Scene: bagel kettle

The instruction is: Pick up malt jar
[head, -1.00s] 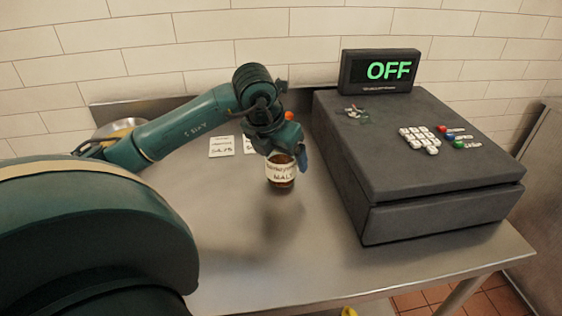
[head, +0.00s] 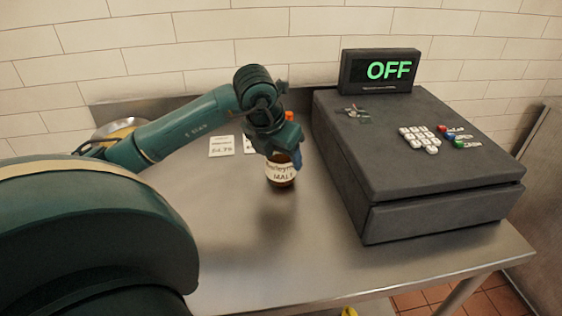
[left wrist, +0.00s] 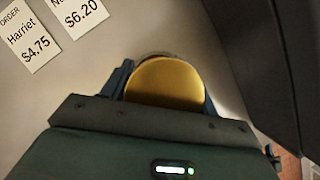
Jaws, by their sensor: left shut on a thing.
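The malt jar (head: 280,174) is a brown jar with a white label reading MALT. It is upright over the steel counter, left of the till. My left gripper (head: 283,152) is shut on its upper part from above. In the left wrist view the jar's round gold lid (left wrist: 165,84) sits between the blue fingers of my left gripper (left wrist: 165,88). I cannot tell for sure whether the jar's base touches the counter. My right gripper is not in view.
A dark cash register (head: 415,150) with an OFF display (head: 380,71) stands right of the jar. White order cards (head: 221,146) lie behind and to the left. A bowl (head: 118,127) is at the back left. The steel counter (head: 300,260) is clear in front.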

